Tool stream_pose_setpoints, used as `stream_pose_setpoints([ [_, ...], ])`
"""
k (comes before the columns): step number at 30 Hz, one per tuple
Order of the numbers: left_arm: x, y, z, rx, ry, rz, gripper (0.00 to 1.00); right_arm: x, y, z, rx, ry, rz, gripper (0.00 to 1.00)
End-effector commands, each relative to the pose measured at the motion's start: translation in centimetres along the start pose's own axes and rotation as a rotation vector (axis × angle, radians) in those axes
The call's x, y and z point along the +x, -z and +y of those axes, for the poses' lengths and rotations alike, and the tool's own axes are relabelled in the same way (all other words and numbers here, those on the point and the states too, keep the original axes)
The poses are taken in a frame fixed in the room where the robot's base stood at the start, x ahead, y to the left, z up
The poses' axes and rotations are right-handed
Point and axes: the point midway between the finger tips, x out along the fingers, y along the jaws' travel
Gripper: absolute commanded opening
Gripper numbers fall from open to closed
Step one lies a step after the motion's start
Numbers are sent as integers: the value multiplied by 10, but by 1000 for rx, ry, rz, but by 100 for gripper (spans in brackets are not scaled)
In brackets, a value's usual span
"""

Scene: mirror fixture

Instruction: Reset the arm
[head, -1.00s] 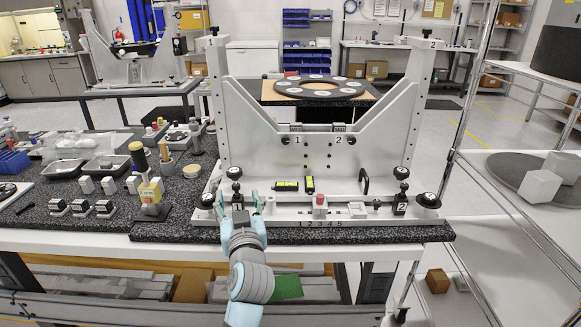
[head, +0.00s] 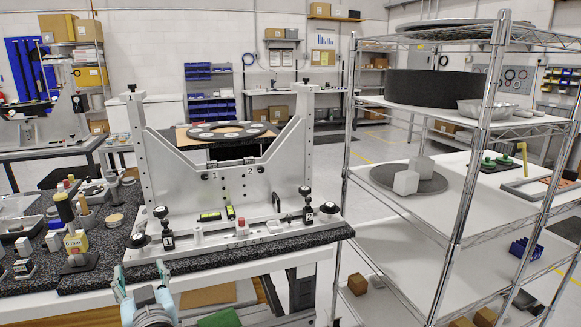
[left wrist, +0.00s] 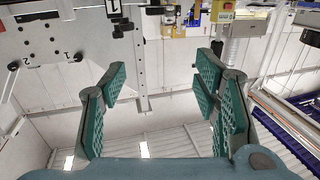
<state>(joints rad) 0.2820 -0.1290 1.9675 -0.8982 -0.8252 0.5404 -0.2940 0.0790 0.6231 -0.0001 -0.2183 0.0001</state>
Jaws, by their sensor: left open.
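My left gripper (head: 141,277) is at the bottom left of the head view, in front of the table's front edge and below the fixture. Its two fingers stand apart and nothing is between them. In the left wrist view the gripper (left wrist: 163,95) shows its green finger pads wide apart, with an empty gap. The grey mirror fixture (head: 160,190) stands on the dark speckled tabletop beyond the gripper, and the gripper does not touch it. My right gripper is not in view.
A wire shelf rack (head: 470,190) stands to the right of the table, with white blocks on a grey disc (head: 425,180) and a metal bowl (head: 488,108). Small parts and a yellow-bodied tool (head: 76,242) sit on the table's left side.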

Motion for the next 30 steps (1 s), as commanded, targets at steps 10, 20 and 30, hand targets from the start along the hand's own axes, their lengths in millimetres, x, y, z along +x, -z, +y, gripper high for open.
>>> stream_pose_setpoints([
  [10,7,-35,49,120,-168,-30,56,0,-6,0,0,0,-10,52],
  [20,-2,-156,86,242,-359,-213,56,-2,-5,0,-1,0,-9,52],
  [30,-124,-418,32,361,-552,-697,56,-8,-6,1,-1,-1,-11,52],
])
